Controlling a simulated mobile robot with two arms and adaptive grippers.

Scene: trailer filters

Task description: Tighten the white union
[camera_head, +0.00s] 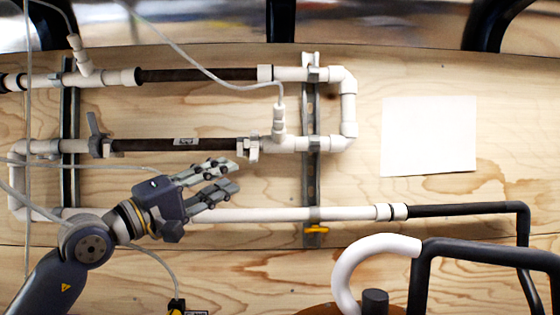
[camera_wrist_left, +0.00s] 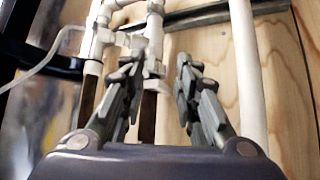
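A white union-like fitting (camera_head: 248,147) with grey winged edges sits on the middle pipe, at the right end of its dark section. In the left wrist view a white fitting (camera_wrist_left: 153,72) shows between the fingers, partly hidden by the left finger. My left gripper (camera_head: 233,175) is open, with its fingers pointing right, just below and left of the fitting in the head view. The fingers are apart and nothing is held between them in the left wrist view (camera_wrist_left: 162,62). I cannot tell whether a finger touches the fitting. My right gripper is not in view.
White and dark pipes run across a wooden panel, with a lower white pipe (camera_head: 275,214) below my gripper. A metal strut (camera_head: 311,185) with a yellow handle (camera_head: 316,229) stands right. Loose cables (camera_head: 190,58) cross the panel. A blank white sheet (camera_head: 429,135) hangs right.

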